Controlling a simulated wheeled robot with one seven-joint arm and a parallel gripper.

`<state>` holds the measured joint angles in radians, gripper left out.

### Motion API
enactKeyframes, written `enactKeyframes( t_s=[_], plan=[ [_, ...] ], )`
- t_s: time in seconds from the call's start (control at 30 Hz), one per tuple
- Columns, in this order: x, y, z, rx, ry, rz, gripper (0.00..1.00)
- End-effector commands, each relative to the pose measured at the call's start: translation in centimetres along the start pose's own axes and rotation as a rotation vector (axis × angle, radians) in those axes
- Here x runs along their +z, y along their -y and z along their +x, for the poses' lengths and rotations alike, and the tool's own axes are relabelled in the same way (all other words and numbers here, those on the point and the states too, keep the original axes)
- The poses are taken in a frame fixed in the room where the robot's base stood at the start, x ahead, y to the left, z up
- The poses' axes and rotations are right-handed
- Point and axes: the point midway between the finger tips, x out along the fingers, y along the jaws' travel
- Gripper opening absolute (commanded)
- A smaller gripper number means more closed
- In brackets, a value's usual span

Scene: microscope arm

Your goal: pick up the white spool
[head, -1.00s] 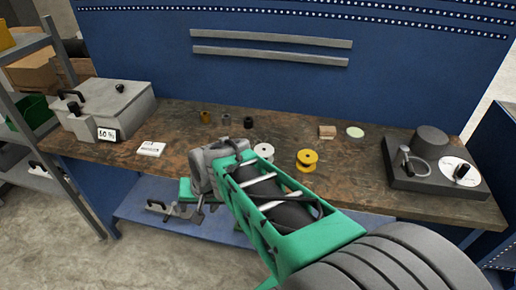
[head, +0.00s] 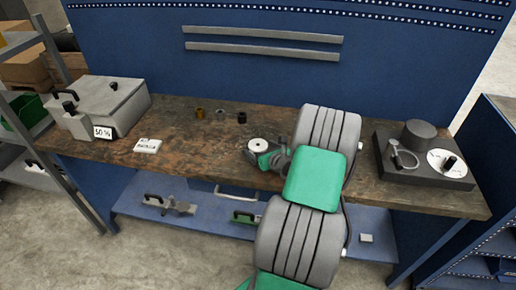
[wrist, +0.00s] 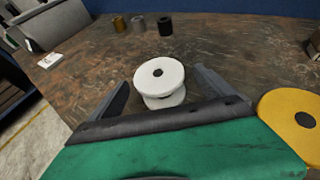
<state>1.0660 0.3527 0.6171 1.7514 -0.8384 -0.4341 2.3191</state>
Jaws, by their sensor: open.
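The white spool (head: 258,146) stands upright on the brown workbench (head: 180,120), near its middle. In the wrist view the white spool (wrist: 160,80) is between and just ahead of my two open fingers, with its round top and dark centre hole showing. My gripper (wrist: 160,88) is open and empty, one finger on each side of the spool. I cannot tell whether either finger touches it. In the head view my gripper (head: 272,155) is right beside the spool, partly hidden by my arm.
A yellow spool (wrist: 291,115) is close on the right of my gripper. Several small cylinders, one brown (wrist: 119,24) and one black (wrist: 164,25), stand behind. A grey box (head: 110,103) is at the left, a dark device (head: 425,175) at the right. A white card (head: 148,145) lies left.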

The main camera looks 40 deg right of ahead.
Motion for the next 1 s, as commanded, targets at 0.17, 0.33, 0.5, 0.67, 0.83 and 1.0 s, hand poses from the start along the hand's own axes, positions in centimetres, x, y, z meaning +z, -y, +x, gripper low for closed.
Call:
enactKeyframes(
  t_s=[0.17,0.33,0.5,0.67,0.83,1.0],
  plan=[
    [0.03,-0.01,1.24,-0.001,0.001,-0.001,0.92],
    [0.0,-0.01,1.21,-0.001,0.0,-0.002,0.89],
    [0.0,-0.02,1.19,-0.001,0.0,-0.002,0.75],
    [0.0,-0.02,1.18,0.0,0.0,-0.002,0.62],
    [0.0,-0.02,1.18,0.0,-0.001,-0.002,0.48],
    [-0.01,-0.03,1.18,0.0,-0.001,-0.002,0.34]
  ],
)
